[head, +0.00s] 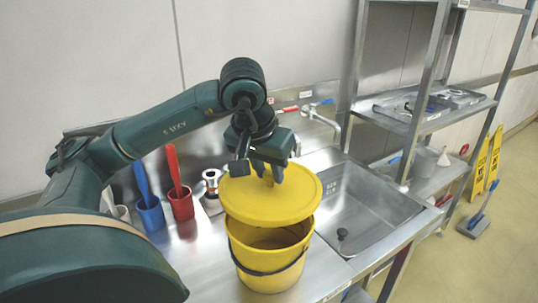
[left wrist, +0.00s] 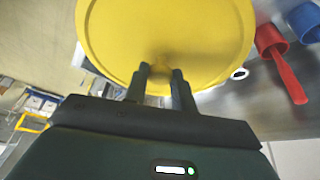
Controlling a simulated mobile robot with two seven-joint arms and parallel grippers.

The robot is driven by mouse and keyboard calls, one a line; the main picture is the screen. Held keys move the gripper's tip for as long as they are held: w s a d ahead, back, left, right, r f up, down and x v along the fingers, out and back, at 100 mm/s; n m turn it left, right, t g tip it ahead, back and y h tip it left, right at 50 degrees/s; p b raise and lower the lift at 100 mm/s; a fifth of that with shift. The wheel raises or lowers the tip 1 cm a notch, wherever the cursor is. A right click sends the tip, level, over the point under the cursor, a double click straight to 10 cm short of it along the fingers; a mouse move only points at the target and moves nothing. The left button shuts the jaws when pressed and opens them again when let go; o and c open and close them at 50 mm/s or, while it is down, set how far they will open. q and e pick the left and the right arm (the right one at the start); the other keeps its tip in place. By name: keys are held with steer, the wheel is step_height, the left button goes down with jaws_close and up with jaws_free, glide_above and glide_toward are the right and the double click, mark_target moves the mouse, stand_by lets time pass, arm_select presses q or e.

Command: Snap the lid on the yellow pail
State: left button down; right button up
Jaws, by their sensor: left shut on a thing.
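The yellow pail (head: 268,262) stands on the steel counter, with its mouth partly showing and a dark band around its side. The round yellow lid (head: 270,203) is held over the pail, apart from the rim at the front, where the pail's inside shows below it. My left gripper (head: 266,174) is above the lid, shut on the knob at its middle. In the left wrist view, the two fingers (left wrist: 160,75) close on the knob, and the lid (left wrist: 165,30) fills the upper middle. My right gripper is in neither view.
A blue cup (head: 151,216) with a blue handle and a red cup (head: 181,206) with a red handle stand left of the pail. A sink (head: 360,205) with a tap lies to the right. A steel shelf rack (head: 408,125) stands beyond it.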

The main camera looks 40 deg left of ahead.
mark_target(265, 188)
arm_select(q)
steer(key=shift+w+a, duration=0.15)
steer(key=shift+f, duration=0.1)
steer(key=shift+f+b, duration=0.65)
steer(key=shift+b, duration=0.1)
steer(key=shift+f+b, duration=0.7)
steer(key=shift+f, duration=0.2)
step_height(265, 188, down, 3)
steer(key=shift+r+b, duration=0.1)
steer(key=shift+b, duration=1.15)
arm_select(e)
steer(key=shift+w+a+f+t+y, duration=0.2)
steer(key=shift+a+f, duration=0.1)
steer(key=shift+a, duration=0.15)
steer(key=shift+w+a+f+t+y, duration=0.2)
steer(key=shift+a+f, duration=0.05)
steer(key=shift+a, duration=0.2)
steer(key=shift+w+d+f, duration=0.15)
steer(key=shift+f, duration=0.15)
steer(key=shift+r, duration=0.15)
arm_select(q)
steer(key=shift+f+b, duration=0.2)
steer(key=shift+b, duration=0.2)
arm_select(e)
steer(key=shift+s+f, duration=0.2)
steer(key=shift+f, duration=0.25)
